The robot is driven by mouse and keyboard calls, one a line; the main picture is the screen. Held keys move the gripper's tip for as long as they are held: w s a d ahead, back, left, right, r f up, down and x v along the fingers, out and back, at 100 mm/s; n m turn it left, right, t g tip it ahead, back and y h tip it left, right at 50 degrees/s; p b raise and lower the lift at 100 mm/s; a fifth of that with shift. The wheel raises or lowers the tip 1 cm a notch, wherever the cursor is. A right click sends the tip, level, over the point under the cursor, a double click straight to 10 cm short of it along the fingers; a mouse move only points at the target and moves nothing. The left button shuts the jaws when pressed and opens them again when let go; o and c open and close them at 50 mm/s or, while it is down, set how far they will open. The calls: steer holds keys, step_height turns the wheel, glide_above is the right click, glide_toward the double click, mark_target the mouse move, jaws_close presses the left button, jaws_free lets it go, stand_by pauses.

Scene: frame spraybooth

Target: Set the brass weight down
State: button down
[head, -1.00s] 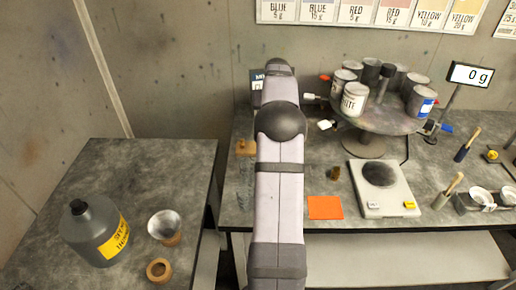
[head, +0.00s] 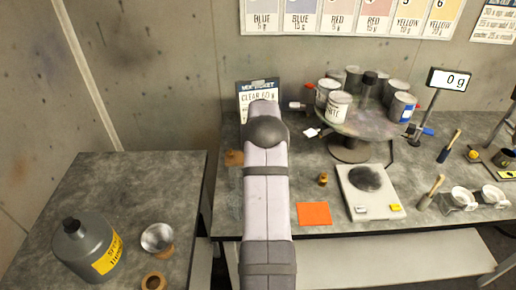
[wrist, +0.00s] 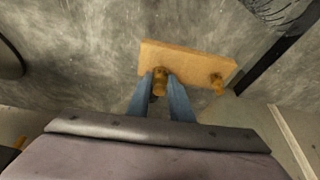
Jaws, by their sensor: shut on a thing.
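In the wrist view my gripper (wrist: 161,82) has its blue fingers shut on a small brass weight (wrist: 160,77). The held weight is at the near edge of a wooden block (wrist: 190,60); I cannot tell if it touches it. A second brass weight (wrist: 217,80) is at the block's right end. In the head view part of the wooden block (head: 234,158) shows left of my arm, which hides my gripper and the held weight.
The scale's display (head: 449,79) reads 0 g. A turntable with several cans (head: 352,122) stands behind it. A clipboard ticket (head: 258,90) is behind my arm. A grey bottle (head: 88,250) and a metal cup (head: 157,237) stand on the left table.

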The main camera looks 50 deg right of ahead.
steer(key=shift+f, duration=0.65)
steer(key=shift+f, duration=0.15)
steer(key=c, duration=1.6)
jaws_free()
steer(key=shift+r, duration=0.25)
steer(key=b+v, duration=0.3)
steer(key=v, duration=0.9)
steer(key=shift+f, duration=0.1)
